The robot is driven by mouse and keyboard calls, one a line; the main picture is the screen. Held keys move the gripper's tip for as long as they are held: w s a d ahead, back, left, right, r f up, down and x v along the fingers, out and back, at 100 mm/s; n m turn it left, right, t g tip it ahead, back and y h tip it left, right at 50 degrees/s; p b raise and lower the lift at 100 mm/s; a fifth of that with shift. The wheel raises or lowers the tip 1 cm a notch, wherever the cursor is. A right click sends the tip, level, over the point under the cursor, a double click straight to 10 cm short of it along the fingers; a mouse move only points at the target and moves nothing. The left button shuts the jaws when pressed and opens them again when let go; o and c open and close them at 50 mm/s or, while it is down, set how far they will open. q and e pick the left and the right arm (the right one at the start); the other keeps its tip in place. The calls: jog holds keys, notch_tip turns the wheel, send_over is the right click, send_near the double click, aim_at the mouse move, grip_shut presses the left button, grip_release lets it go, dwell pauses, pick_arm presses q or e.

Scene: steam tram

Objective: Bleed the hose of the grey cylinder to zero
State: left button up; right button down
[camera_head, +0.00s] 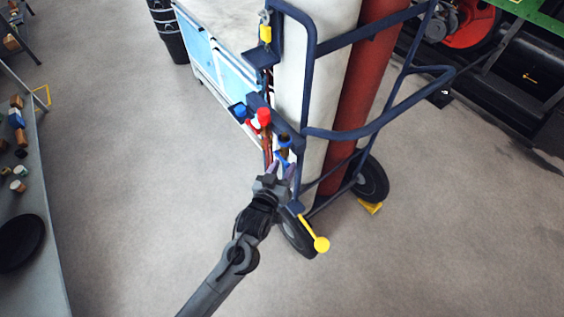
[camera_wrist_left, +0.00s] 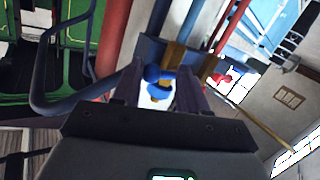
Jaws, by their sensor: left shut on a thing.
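The grey cylinder (camera_head: 313,70) is a tall pale cylinder standing upright in a dark blue wheeled cart (camera_head: 309,75). My left gripper (camera_head: 282,172) is at the cart's front, low on the near side of the grey cylinder. In the left wrist view a blue knob (camera_wrist_left: 157,90) sits between the gripper's two dark fingers, and the gripper is shut on it. Brass fittings (camera_wrist_left: 173,55) show just beyond it. The fingers partly cover the knob and fittings. No gauge reading can be made out. My right gripper is in neither view.
A red cylinder (camera_head: 362,100) stands beside the grey one. A red knob (camera_head: 263,116) and another blue knob (camera_head: 239,110) are left of the gripper. A yellow-ended lever (camera_head: 320,243) sticks out low. A shelf (camera_head: 48,235) stands at left; floor between is clear.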

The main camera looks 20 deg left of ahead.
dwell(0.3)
pick_arm(q)
jog(key=o, duration=0.7)
jog(key=shift+c, duration=0.2)
jog(key=o, duration=0.4)
jog(key=shift+w, duration=0.1)
jog(key=shift+s+r, duration=0.1)
jog(key=shift+s, duration=0.1)
jog(key=s+r+p, duration=0.1)
jog(key=s, duration=0.9)
jog(key=shift+s+d+r, duration=0.2)
jog(key=shift+r, duration=0.15)
jog(key=shift+f, duration=0.1)
